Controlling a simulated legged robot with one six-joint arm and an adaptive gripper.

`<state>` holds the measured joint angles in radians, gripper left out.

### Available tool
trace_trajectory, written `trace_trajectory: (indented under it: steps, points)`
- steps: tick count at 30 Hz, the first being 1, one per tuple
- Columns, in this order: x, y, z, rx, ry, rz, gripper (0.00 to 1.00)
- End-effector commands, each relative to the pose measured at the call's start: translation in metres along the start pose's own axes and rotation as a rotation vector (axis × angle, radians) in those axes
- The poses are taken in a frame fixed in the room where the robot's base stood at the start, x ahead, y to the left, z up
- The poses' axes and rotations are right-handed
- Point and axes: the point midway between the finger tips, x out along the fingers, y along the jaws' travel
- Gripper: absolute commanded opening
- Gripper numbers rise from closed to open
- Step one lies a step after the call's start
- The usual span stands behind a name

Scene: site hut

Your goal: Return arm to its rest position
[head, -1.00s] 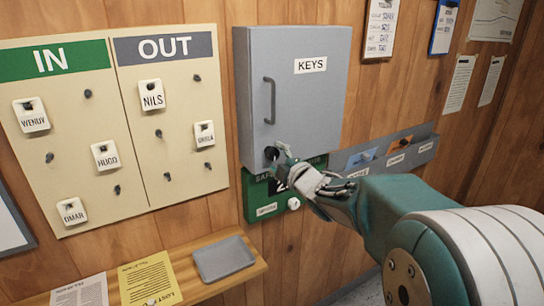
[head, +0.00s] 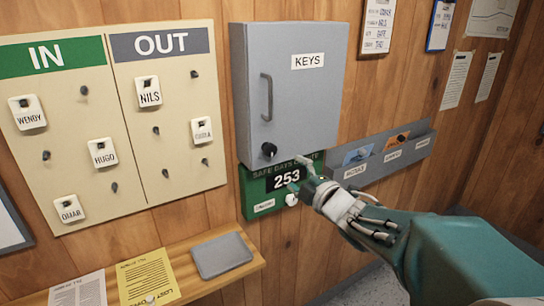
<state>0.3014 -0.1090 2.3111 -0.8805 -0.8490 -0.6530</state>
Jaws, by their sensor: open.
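My gripper (head: 303,180) is open and empty in the head view. It is in front of the green safe-days counter (head: 257,195), which reads 253, and covers part of its right side. Above it, the grey key cabinet (head: 290,95) is shut, with a handle (head: 267,97) on its left and a black knob (head: 269,150) near the bottom. The gripper appears apart from the knob. My arm reaches in from the lower right.
A grey wall rack (head: 395,155) with cards is right of the cabinet. The IN/OUT board (head: 175,185) with name tags hangs at left. Below it, a wooden shelf (head: 205,284) bears a grey tray (head: 222,255) and papers. Clipboards hang at upper right.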

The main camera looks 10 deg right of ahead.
Motion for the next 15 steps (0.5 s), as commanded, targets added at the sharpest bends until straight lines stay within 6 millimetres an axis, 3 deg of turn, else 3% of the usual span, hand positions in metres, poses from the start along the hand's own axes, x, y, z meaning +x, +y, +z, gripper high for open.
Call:
trace_trajectory:
  steps: [8, 15]
  points:
    - [-0.017, 0.006, 0.007, 0.156, -0.199, -0.03, 0.81]
    - [-0.063, -0.008, 0.011, 0.49, -0.506, -0.089, 0.81]
